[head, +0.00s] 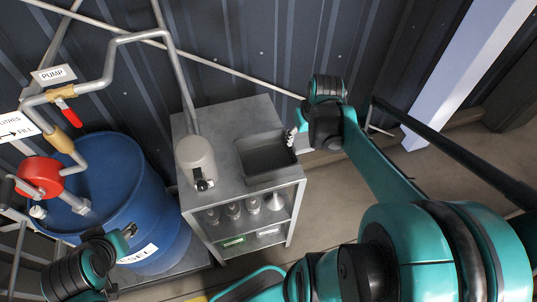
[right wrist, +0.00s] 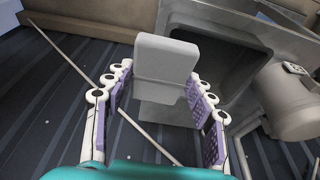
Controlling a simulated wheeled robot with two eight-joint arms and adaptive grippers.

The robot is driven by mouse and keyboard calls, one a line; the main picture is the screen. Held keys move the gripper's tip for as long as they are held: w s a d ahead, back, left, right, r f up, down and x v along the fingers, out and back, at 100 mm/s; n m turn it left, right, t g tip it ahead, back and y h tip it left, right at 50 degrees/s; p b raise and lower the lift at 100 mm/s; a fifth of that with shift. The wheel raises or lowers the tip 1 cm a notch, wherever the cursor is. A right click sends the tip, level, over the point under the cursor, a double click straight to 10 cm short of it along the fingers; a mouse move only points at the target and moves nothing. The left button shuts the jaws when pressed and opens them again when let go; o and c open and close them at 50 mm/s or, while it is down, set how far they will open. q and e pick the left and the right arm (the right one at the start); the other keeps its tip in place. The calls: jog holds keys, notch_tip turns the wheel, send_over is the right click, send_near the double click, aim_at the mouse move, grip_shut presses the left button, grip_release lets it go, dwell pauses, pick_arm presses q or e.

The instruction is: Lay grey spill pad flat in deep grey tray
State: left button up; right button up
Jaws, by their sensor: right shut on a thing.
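The deep grey tray (head: 265,171) sits on the top of a grey shelf unit, at its right side. It looks empty. In the right wrist view the dark open tray (right wrist: 222,38) lies behind and to the right of my fingers. My right gripper (head: 292,139) is at the tray's right edge. In the right wrist view, my right gripper (right wrist: 158,110) is shut on the light grey spill pad (right wrist: 166,60), which stands up between the purple finger pads. The pad cannot be made out in the head view. My left gripper (head: 130,231) is beside the blue drum, its jaw opening unclear.
A grey canister (head: 195,160) stands left of the tray on the shelf unit (head: 226,120). Its lower shelf holds several bottles (head: 233,210) and boxes. The blue drum (head: 110,185) with pump pipes stands left. A corrugated wall (head: 235,50) is behind.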

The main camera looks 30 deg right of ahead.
jog(key=shift+w+a+f+b, duration=0.8)
jog(key=shift+w+a+f, duration=0.5)
jog(key=shift+f, duration=0.5)
jog(key=shift+w+a+f+b, duration=0.8)
jog(key=shift+w+a+f, duration=0.25)
jog(key=shift+a+f, duration=0.6)
jog(key=shift+w+a+f+b, duration=0.8)
jog(key=shift+w+a+f, duration=0.45)
jog(key=shift+f, duration=0.65)
jog(key=shift+s, duration=0.1)
jog(key=shift+f+b, duration=0.55)
jog(key=shift+f, duration=0.05)
jog(key=o, duration=1)
